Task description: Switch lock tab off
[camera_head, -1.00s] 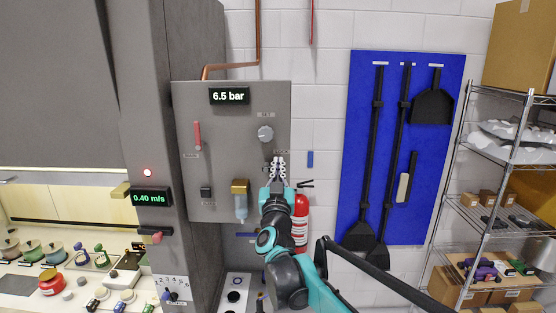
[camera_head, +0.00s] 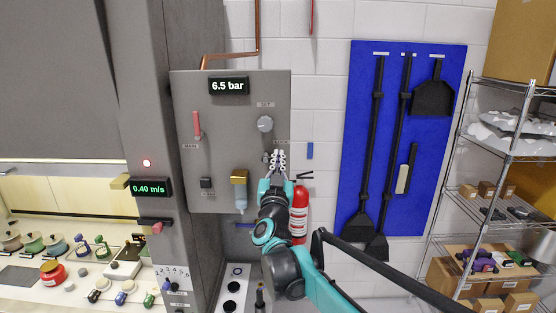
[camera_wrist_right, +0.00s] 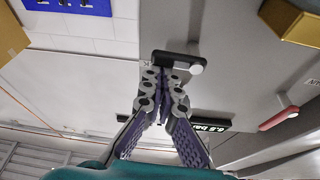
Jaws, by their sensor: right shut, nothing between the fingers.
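The lock tab (camera_wrist_right: 195,67) is a pale round peg on a dark slot plate (camera_wrist_right: 172,59) fixed to the grey panel, in the right wrist view. In the head view the peg (camera_head: 266,157) shows small, just left of my right fingertips, under the LOCK label. My right gripper (camera_head: 277,153) is shut and empty in front of the panel's right edge. In the right wrist view its fingertips (camera_wrist_right: 165,76) are together just beside the slot plate and the peg; I cannot tell whether they touch. My left gripper is not in view.
A fire extinguisher (camera_head: 299,215) stands close behind my right arm. A wire shelf (camera_head: 500,160) is at the right.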

